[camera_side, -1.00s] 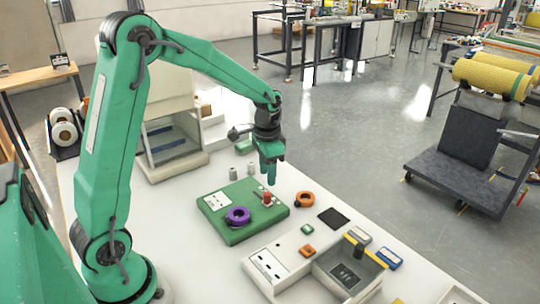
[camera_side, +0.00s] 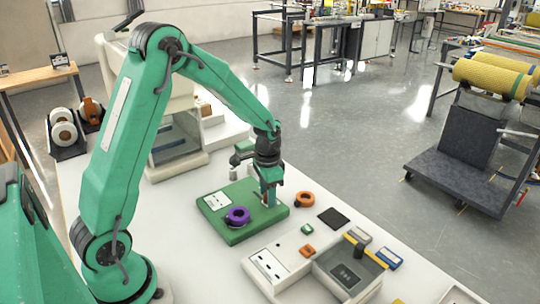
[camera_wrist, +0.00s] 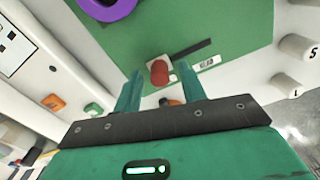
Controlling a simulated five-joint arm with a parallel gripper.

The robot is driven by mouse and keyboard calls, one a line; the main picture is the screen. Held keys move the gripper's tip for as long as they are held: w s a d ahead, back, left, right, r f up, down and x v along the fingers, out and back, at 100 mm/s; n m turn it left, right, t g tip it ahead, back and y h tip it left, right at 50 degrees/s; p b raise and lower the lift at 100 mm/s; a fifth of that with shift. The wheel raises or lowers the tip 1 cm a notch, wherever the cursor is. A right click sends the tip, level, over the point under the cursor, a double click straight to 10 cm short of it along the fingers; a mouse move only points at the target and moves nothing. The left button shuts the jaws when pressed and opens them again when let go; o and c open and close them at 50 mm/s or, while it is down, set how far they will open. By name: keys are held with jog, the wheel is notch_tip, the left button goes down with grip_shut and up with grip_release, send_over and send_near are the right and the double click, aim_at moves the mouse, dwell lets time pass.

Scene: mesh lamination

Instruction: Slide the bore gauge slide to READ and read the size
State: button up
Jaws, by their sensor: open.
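The bore gauge is a green block (camera_side: 240,228) on the white bench, with a purple ring (camera_side: 237,216) on top; the ring's edge (camera_wrist: 108,8) also shows in the wrist view. The slide's red knob (camera_wrist: 159,73) stands at the end of a dark slot (camera_wrist: 192,48), beside a small white label (camera_wrist: 208,63) that I cannot read. My gripper (camera_side: 268,196) is low over the block's far right part, pointing down. In the wrist view its open fingers (camera_wrist: 159,76) stand on either side of the knob, with gaps visible. In the side view the gripper mostly hides the knob.
An orange ring (camera_side: 304,199) and a dark pad (camera_side: 333,217) lie right of the block. A light fixture box (camera_side: 272,265) stands in front. Grey cylinders marked S (camera_wrist: 296,47) and L (camera_wrist: 284,86) stand near the block. Bench is clear left of the block.

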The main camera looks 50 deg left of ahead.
jog(key=shift+c, duration=0.2)
grip_shut()
jog(key=shift+a, duration=2.95)
jog(key=shift+o, duration=0.2)
grip_release()
jog(key=shift+d+r, duration=0.1)
notch_tip(320, 180, up, 8)
